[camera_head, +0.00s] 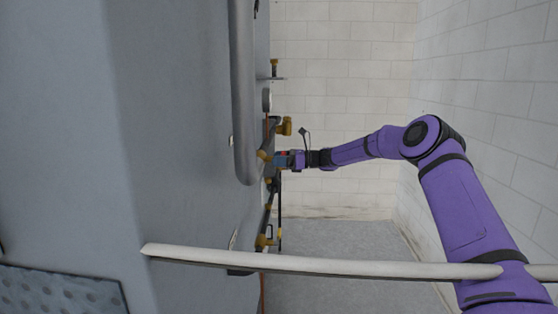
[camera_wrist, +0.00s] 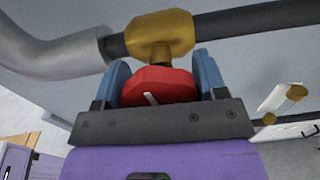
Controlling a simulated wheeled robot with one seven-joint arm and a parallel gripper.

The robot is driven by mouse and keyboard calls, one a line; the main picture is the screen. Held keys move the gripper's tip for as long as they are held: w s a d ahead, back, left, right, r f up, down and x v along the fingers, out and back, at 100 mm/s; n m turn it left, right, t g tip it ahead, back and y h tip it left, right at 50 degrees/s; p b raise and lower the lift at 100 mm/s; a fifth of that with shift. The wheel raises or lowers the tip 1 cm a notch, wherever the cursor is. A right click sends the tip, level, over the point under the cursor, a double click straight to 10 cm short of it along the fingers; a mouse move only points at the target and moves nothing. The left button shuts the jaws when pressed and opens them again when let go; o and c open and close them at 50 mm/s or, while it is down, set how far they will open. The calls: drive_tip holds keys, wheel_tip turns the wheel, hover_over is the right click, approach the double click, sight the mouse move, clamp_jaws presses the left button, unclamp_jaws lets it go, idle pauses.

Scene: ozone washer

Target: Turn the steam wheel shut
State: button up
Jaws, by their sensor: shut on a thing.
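The steam wheel is a red hand wheel (camera_wrist: 160,84) with a white mark, in the wrist view. It sits on a brass valve body (camera_wrist: 160,34) set in a dark pipe (camera_wrist: 235,20). My gripper (camera_wrist: 163,80) is shut on the red wheel, with one blue finger on its left side and one on its right. In the head view my gripper (camera_head: 287,160) reaches left to the valve at the side of the grey machine; the wheel there is small and mostly hidden by the fingers.
The grey machine (camera_head: 180,130) fills the left. Other brass fittings (camera_head: 285,126) sit close above and below my gripper. A long pale bar (camera_head: 330,266) crosses the lower head view in front of my arm. Open floor (camera_head: 340,235) and white block walls (camera_head: 345,80) lie behind.

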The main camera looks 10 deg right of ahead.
drive_tip(key=shift+f+m, duration=0.1)
drive_tip(key=shift+m, duration=0.4)
drive_tip(key=o, duration=0.9)
drive_tip(key=shift+o, duration=0.2)
drive_tip(key=shift+d, duration=0.15)
drive_tip(key=v, duration=1)
drive_tip(key=shift+d, duration=0.25)
drive_tip(key=shift+s, duration=0.1)
